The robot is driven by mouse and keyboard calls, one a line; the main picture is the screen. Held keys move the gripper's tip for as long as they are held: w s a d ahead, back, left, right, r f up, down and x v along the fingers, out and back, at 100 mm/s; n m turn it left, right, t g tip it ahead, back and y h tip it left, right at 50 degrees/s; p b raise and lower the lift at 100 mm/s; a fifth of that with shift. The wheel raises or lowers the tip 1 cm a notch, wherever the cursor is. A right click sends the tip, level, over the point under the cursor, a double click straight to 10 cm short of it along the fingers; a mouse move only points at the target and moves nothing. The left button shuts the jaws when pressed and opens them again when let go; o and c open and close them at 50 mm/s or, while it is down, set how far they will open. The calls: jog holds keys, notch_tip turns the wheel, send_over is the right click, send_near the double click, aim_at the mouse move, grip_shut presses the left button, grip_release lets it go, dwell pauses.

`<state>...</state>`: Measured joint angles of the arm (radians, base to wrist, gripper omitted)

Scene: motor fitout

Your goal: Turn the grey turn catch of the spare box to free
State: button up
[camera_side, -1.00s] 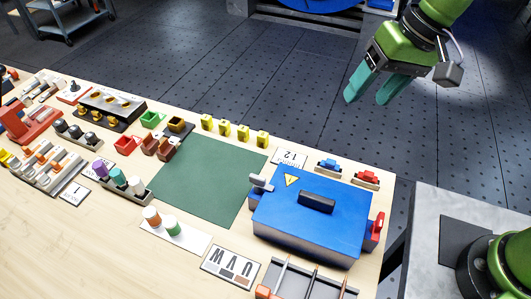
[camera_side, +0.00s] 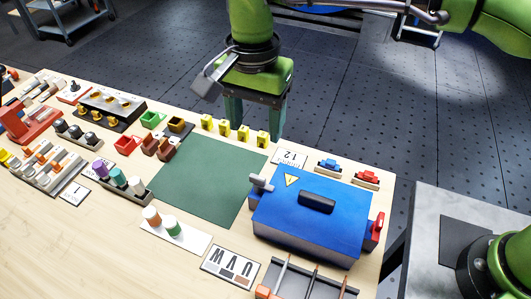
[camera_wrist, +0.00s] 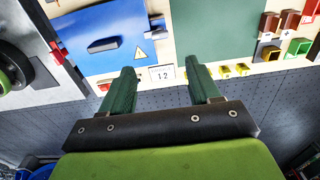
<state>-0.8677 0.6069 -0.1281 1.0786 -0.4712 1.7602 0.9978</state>
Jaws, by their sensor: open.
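The blue spare box (camera_side: 312,222) stands on the right part of the table, with a yellow warning triangle and a dark handle on its lid. Its grey turn catch (camera_side: 262,183) sits on the left edge of the box. In the wrist view the blue lid (camera_wrist: 100,22) is at the upper left, and the grey catch (camera_wrist: 157,22) shows at its right edge. My gripper (camera_side: 255,120) is open and empty, fingers pointing down, above and behind the table's back edge, apart from the box. Its green fingers also show in the wrist view (camera_wrist: 160,70).
A red catch (camera_side: 377,226) is on the box's right side. A card marked 12 (camera_side: 290,158) and several yellow blocks (camera_side: 225,129) line the back edge. Blue and red connectors (camera_side: 328,166) stand behind the box. The green mat (camera_side: 208,182) is clear.

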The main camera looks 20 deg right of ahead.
aim_at(258, 177)
notch_tip(258, 177, down, 14)
jog(key=shift+r, duration=0.25)
jog(key=shift+c, duration=0.2)
jog(key=c, duration=1)
